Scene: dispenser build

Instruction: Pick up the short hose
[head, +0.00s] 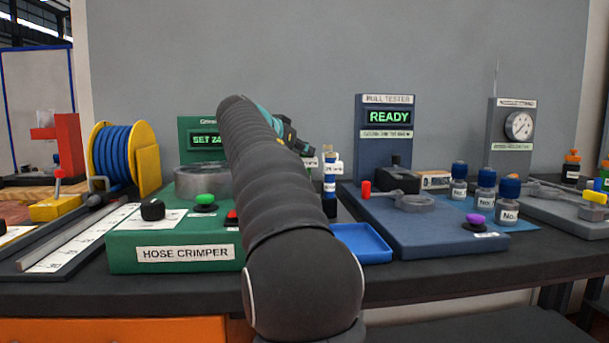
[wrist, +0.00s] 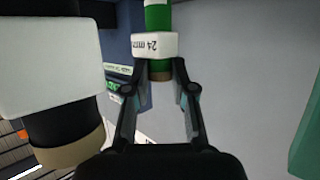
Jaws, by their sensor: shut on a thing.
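A short green hose (wrist: 158,16) with a white label reading 24 mm and a brown end shows at the top of the wrist view. My gripper (wrist: 160,74) is shut on it, with one finger on each side near the label. In the head view, my gripper (head: 290,142) is behind the green crimper, partly hidden by my arm. The green hose cannot be made out clearly there. A black piece (wrist: 62,125) with a wide white label and a tan end looms close at the left of the wrist view.
The hose crimper (head: 140,235) stands front left, beside a blue hose reel (head: 118,150). A blue tray (head: 362,243) lies right of my arm. The pull tester (head: 440,225), blue-capped bottles (head: 485,190) and a gauge stand (head: 512,130) fill the right. Labelled upright pieces (head: 331,175) stand at the back.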

